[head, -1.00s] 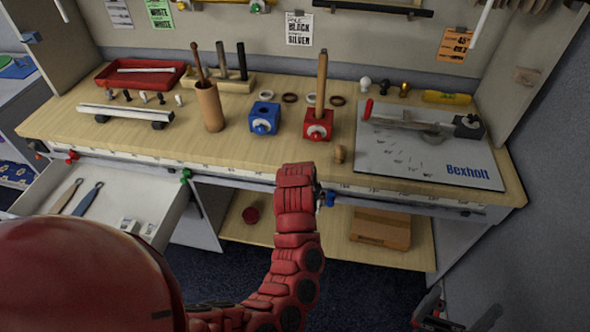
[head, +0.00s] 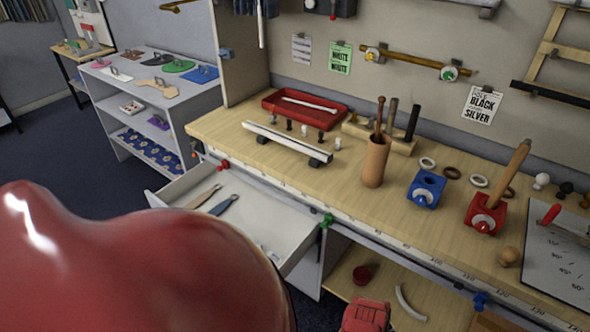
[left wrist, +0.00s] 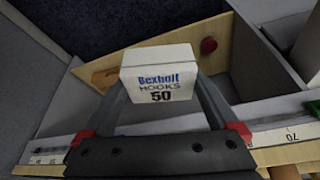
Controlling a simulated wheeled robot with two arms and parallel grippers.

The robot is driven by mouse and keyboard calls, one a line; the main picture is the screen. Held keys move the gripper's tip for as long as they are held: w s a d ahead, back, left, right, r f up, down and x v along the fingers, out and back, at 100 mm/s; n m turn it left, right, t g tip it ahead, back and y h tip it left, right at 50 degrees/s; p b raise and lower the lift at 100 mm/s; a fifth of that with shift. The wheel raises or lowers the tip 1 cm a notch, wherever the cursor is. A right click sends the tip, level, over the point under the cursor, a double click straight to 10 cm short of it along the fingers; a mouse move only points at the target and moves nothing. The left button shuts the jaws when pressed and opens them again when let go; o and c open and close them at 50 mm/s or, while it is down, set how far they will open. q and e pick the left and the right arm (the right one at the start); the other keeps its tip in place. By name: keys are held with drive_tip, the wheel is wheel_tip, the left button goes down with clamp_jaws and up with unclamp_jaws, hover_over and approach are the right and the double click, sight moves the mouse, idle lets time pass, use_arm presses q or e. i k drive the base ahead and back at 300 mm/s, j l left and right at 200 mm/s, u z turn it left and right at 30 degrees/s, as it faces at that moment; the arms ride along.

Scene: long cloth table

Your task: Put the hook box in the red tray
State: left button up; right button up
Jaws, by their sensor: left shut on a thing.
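The hook box (left wrist: 160,75) is a small white box marked "Bexholt HOOKS 50", seen in the left wrist view. My left gripper (left wrist: 161,92) is shut on it, with one finger at each side. The box is held in front of the workbench's ruler edge, above the lower shelf. The red tray (head: 289,112) lies at the back left of the bench top in the head view, with a white strip in it. The box and left gripper do not show in the head view.
An open drawer (head: 190,190) with tools sticks out below the bench. A white rail (head: 285,142) and several small pegs stand in front of the tray. A brown cup (head: 375,163) and a blue block (head: 426,189) stand to the right.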

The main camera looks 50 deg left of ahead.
sight(282, 106)
drive_tip(key=k+j, duration=0.1)
drive_tip(key=j, duration=0.35)
drive_tip(key=k+j, duration=0.1)
drive_tip(key=j, duration=0.3)
drive_tip(key=k+j+z, duration=0.1)
drive_tip(key=j, duration=0.35)
drive_tip(key=k+j, duration=0.1)
drive_tip(key=j, duration=0.3)
drive_tip(key=k+j, duration=0.1)
drive_tip(key=j, duration=0.35)
drive_tip(key=k+j+z, duration=0.1)
drive_tip(key=j, duration=0.3)
drive_tip(key=k+j, duration=0.15)
drive_tip(key=j, duration=0.3)
